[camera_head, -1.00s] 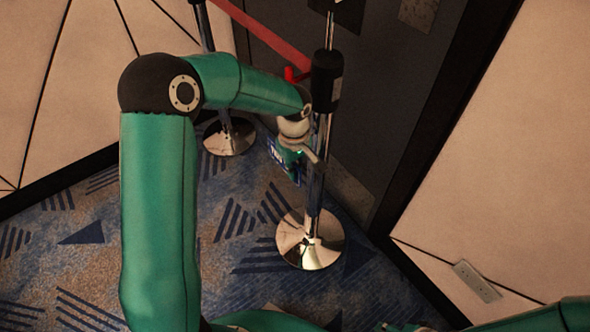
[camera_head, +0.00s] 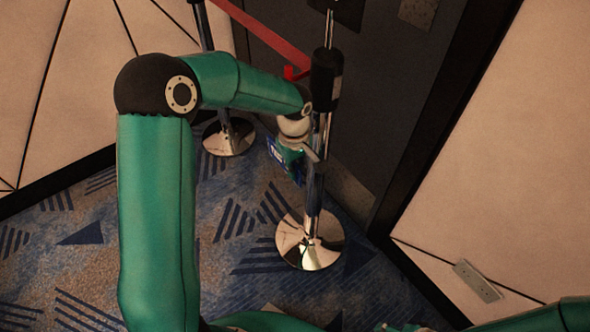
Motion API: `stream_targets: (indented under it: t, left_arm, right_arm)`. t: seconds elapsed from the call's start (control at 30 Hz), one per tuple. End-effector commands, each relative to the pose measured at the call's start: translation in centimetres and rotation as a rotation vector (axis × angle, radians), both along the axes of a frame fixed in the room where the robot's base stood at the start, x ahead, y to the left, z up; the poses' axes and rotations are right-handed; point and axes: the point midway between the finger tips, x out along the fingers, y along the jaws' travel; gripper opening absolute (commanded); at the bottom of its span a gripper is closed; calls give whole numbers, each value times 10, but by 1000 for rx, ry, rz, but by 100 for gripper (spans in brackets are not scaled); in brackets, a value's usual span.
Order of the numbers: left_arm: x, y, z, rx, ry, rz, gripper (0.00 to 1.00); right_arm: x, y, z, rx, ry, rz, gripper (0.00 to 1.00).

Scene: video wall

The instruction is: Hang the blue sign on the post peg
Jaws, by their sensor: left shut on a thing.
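The blue sign (camera_head: 281,157) is small and partly hidden below my left wrist, left of the post. My left gripper (camera_head: 308,157) is shut on it, close beside the chrome post (camera_head: 314,188). I cannot tell whether the sign touches the post. The post stands upright on a round chrome base (camera_head: 309,243) and has a black head (camera_head: 326,80). A small red piece (camera_head: 294,73) shows at the left of the head; I cannot tell whether it is the peg. My right gripper is out of view; only green parts of that arm show along the bottom edge.
A red belt (camera_head: 262,31) slants from the upper left to the post head. A second chrome post (camera_head: 229,137) stands behind at the left. Pale wall panels (camera_head: 500,150) close in the right side, with a dark wall (camera_head: 395,80) behind the post.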

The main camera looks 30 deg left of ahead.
Motion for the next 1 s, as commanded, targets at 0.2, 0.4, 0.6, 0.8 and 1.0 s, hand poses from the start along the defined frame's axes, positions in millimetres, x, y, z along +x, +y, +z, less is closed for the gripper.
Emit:
stream_targets:
  t: [0.2,0.4,0.6,0.8,1.0]
  left_arm:
    - [0,0,0,0,-1,0,0]
    - [3,-1,1,0,-1,-1,0]
    - [10,-4,0,0,-1,-1,0]
    - [16,-7,1,-1,-2,-1,0]
    - [23,-10,1,0,-1,-1,0]
  right_arm:
    - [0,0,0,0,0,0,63]
    - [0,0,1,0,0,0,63]
    - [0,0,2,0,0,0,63]
    - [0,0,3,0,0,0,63]
    - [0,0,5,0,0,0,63]
